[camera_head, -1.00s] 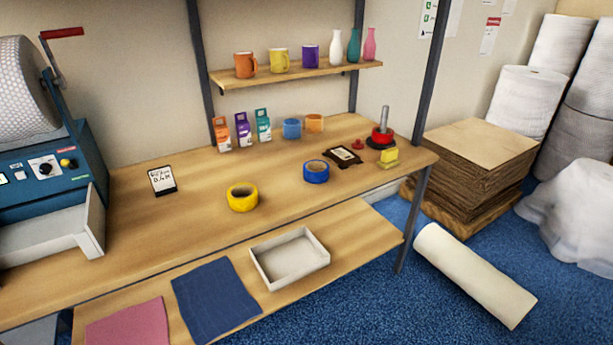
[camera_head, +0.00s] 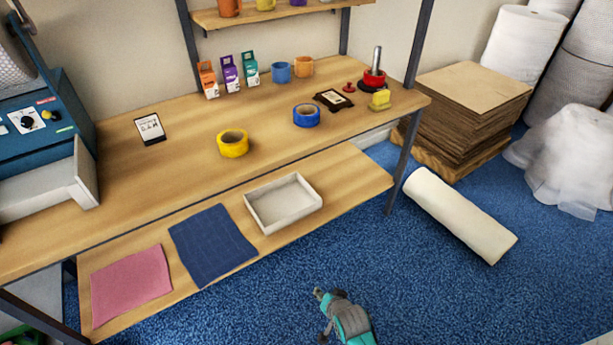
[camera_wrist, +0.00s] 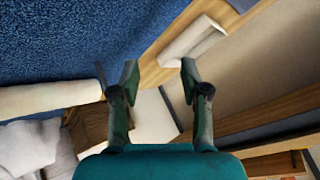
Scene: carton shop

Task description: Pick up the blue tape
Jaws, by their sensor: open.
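The blue tape (camera_head: 306,115) is a roll lying flat on the wooden workbench, right of the yellow tape (camera_head: 233,144). My gripper (camera_head: 322,296) is low in front of the bench, over the blue carpet, well apart from the blue tape. In the wrist view, my gripper (camera_wrist: 160,78) has its two fingers spread with nothing between them. I cannot make out the blue tape in the wrist view.
Cups and small boxes stand behind. The lower shelf holds a white tray (camera_head: 314,193) and cloths. A beige roll (camera_head: 460,215) lies on the carpet.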

